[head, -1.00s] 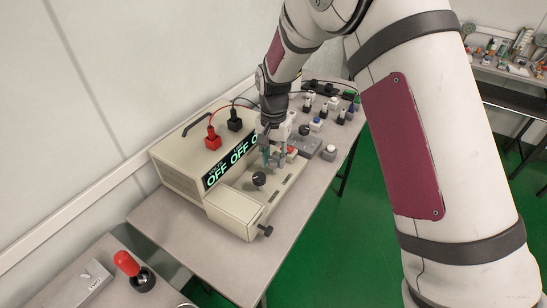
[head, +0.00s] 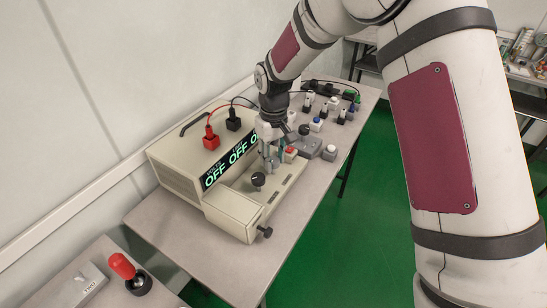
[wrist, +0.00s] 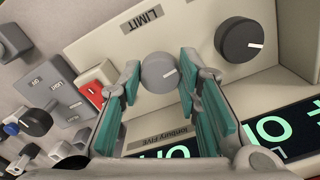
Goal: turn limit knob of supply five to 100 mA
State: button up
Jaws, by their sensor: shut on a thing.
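The limit knob (wrist: 158,72) is a round grey knob with a pale pointer line, beside the LIMIT label on the beige supply (head: 175,168). My gripper (wrist: 160,84) has its teal fingers on either side of this knob and is shut on it. In the head view my gripper (head: 272,158) reaches down to the supply's front ledge, and its fingers and links hide the limit knob. The supply's display (head: 228,165) shows green OFF readings. A label with FIVE lies between the fingers in the wrist view. Scale marks around the knob are not readable.
A second dark knob (wrist: 239,40) sits on the same ledge, also in the head view (head: 258,179). Red (head: 211,141) and black (head: 234,122) plugs with cables stand on top. Several small controls crowd the table behind.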

aim_at(274, 159)
jog(key=shift+n, duration=2.1)
jog(key=o, duration=1.1)
jog(key=shift+o, duration=0.2)
notch_tip(274, 159, up, 12)
